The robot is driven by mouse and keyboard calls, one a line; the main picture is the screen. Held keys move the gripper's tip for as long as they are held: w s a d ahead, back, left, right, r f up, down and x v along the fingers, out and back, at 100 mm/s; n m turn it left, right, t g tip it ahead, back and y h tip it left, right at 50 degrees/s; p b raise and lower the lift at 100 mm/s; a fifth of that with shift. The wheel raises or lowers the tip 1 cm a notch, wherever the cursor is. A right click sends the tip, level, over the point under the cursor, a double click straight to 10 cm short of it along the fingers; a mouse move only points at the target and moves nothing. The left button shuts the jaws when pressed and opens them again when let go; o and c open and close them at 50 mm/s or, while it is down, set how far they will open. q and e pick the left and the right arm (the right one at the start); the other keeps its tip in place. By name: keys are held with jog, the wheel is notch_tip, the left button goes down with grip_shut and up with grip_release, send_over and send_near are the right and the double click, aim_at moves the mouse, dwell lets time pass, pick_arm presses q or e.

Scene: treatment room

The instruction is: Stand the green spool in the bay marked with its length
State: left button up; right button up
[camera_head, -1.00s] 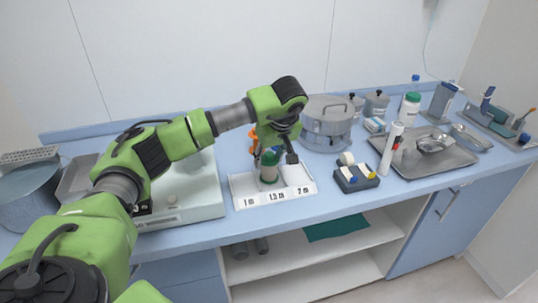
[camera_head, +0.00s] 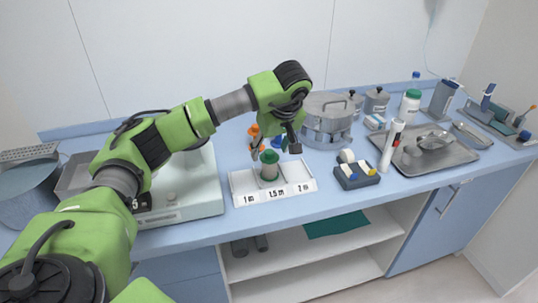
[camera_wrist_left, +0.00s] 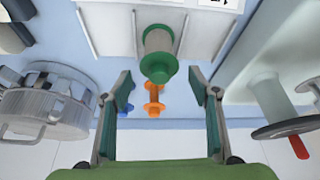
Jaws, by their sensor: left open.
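The green spool (camera_head: 269,158), with green flanges and a pale wound middle, stands upright in the middle bay of the white tray (camera_head: 241,200). The front labels read 1 m, 1.5 m and 2 m, and the spool is behind 1.5 m. The other two bays look empty. My left gripper (camera_head: 276,146) is open just behind and above the spool. In the left wrist view the spool (camera_wrist_left: 158,45) lies beyond the open fingertips (camera_wrist_left: 160,92), apart from both. My right gripper is not in view.
An orange spool (camera_head: 254,132) and a blue one (camera_head: 276,142) stand behind the tray.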

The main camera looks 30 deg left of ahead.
pick_arm(q)
jog(key=v, duration=0.9)
jog(key=shift+b, duration=0.3)
